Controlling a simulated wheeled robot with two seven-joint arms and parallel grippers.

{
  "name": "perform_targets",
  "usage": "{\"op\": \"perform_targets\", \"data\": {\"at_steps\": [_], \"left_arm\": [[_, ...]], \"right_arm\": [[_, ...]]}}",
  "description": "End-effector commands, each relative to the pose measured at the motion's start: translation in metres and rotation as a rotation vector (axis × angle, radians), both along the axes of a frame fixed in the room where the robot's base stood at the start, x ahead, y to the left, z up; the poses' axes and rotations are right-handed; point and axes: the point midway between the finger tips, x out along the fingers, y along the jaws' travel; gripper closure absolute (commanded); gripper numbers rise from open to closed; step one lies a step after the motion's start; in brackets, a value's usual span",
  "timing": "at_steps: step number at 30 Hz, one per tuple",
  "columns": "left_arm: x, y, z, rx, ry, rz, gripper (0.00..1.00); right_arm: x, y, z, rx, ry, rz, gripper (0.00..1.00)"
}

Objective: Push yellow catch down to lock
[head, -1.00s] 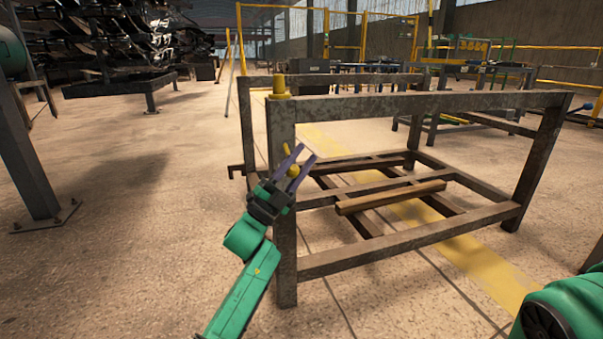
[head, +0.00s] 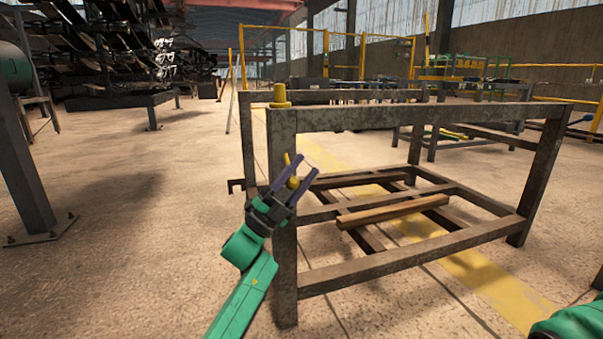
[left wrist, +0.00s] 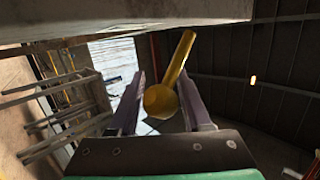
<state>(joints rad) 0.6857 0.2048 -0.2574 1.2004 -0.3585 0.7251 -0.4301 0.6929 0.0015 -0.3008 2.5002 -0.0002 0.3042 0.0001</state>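The yellow catch (head: 292,182), a round knob with a short bar, is on the near left post of the metal rack (head: 420,114). My left gripper (head: 309,164) is open at that post, with its two purple fingers around the catch. In the left wrist view the catch's knob (left wrist: 160,101) sits between the open fingers (left wrist: 165,95), and its bar rises up and to the right. A gap shows on the knob's left; I cannot tell whether the right finger touches it. My right gripper is out of view.
A yellow cap (head: 280,96) stands on top of the same post. A hook (head: 237,186) sticks out left of the rack. A loose brown bar (head: 392,211) lies across the rack's lower frame.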

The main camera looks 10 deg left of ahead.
Motion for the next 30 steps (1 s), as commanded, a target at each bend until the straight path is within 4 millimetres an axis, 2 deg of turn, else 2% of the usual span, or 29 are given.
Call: {"op": "perform_targets", "data": {"at_steps": [6,10,17,25,30], "left_arm": [[-0.001,0.002,-0.001,0.0,0.001,0.001,0.51],[-0.008,0.009,-0.01,0.001,0.002,0.001,0.51],[-0.032,0.033,-0.041,0.001,0.005,0.002,0.51],[-0.065,0.065,-0.086,0.001,0.004,0.001,0.51],[-0.074,0.074,-0.099,0.0,0.0,0.0,0.51]], "right_arm": [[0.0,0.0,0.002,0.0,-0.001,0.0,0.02],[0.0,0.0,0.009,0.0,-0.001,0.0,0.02],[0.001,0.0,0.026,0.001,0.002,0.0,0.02],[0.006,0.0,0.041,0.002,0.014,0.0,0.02],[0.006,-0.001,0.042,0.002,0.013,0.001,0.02]]}}
